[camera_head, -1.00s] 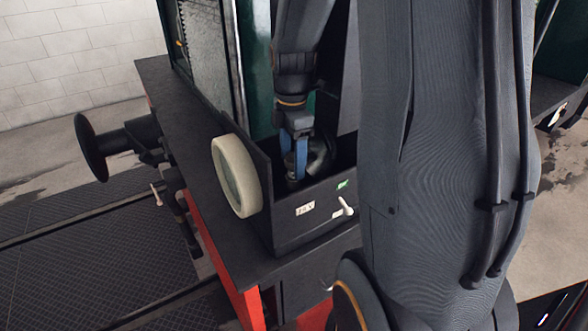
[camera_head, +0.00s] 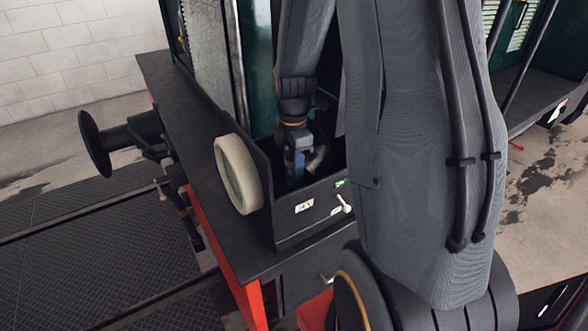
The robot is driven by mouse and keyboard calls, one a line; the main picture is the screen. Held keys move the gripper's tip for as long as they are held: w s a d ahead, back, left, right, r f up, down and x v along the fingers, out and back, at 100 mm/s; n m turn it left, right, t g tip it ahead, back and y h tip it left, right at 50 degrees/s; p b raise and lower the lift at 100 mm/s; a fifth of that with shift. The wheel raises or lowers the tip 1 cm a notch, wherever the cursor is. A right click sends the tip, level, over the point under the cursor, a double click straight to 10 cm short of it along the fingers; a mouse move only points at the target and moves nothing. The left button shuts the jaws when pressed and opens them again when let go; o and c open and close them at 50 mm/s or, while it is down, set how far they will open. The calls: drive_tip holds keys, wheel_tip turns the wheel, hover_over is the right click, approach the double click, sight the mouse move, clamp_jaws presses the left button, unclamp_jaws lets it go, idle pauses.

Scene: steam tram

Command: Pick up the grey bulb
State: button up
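My gripper (camera_head: 295,172) points down into a black open-topped box (camera_head: 306,218) on the tram's dark ledge. Its blue fingers are seen nearly edge-on, so the gap between them does not show. A small rounded greyish thing (camera_head: 318,158) shows inside the box, just right of the fingers. It may be the grey bulb, but it is dark and partly hidden, and I cannot tell whether the fingers touch it. The box's front wall hides its floor.
A black buffer (camera_head: 95,143) juts out at the left. The green tram body (camera_head: 260,60) stands close behind.

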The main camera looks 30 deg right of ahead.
drive_tip(key=shift+c, duration=0.7)
drive_tip(key=shift+r, duration=0.1)
drive_tip(key=shift+r, duration=0.35)
wheel_tip(320, 180, up, 9)
drive_tip(key=b, duration=0.3)
drive_tip(key=shift+r, duration=0.1)
drive_tip(key=shift+r+p, duration=1.5)
drive_tip(key=shift+r, duration=3.5)
